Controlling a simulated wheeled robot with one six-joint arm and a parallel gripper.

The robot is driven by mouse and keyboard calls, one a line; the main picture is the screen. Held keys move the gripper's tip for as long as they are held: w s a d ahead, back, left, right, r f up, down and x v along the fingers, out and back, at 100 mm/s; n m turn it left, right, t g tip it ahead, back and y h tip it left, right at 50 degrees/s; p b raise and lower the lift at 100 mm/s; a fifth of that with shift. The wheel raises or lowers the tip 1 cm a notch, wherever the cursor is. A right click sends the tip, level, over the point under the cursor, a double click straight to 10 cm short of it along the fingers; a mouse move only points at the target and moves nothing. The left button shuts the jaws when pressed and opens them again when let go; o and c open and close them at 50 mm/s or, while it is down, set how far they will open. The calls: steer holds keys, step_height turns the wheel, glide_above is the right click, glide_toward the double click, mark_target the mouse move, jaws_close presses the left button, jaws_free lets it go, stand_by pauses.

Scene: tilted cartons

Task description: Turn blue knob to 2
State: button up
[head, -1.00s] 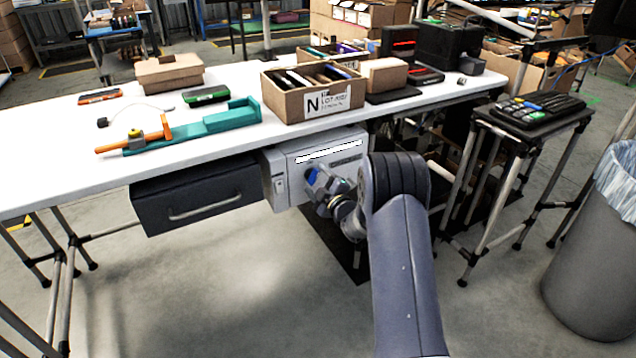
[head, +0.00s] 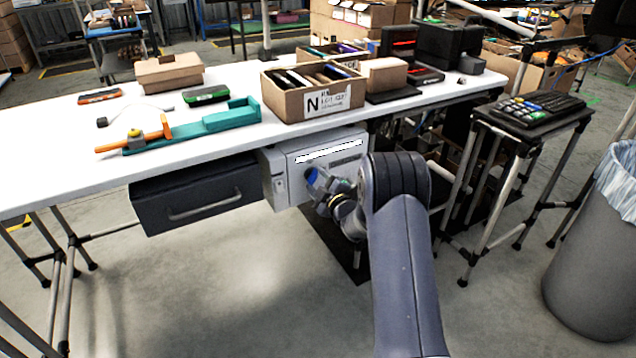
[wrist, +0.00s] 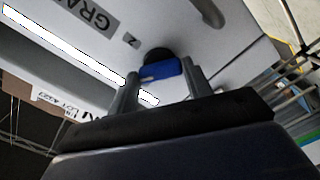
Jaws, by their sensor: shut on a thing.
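The blue knob (wrist: 160,71) sits on a dark round base on the front of a light grey box (head: 281,185) mounted under the table. In the wrist view my gripper (wrist: 163,80) has one finger on each side of the knob and is shut on it. In the head view the gripper (head: 313,181) meets the front of the box, and my wrist hides most of the knob. A small mark, possibly a digit, shows on the panel beside the knob in the wrist view. I cannot read which number the knob points to.
A dark drawer (head: 197,194) with a handle hangs left of the grey box. The white table (head: 60,165) above carries cartons and a teal-and-orange tool (head: 205,123). A side stand (head: 530,118) and a bin (head: 597,260) are to the right.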

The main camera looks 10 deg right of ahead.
steer(key=shift+f, duration=0.1)
steer(key=shift+m+b, duration=0.9)
steer(key=shift+m, duration=0.2)
steer(key=m+b, duration=0.1)
steer(key=m, duration=0.1)
steer(key=shift+m, duration=0.4)
steer(key=m, duration=0.6)
steer(key=shift+b, duration=0.3)
steer(key=shift+o, duration=0.2)
steer(key=o, duration=1)
steer(key=shift+c, duration=0.2)
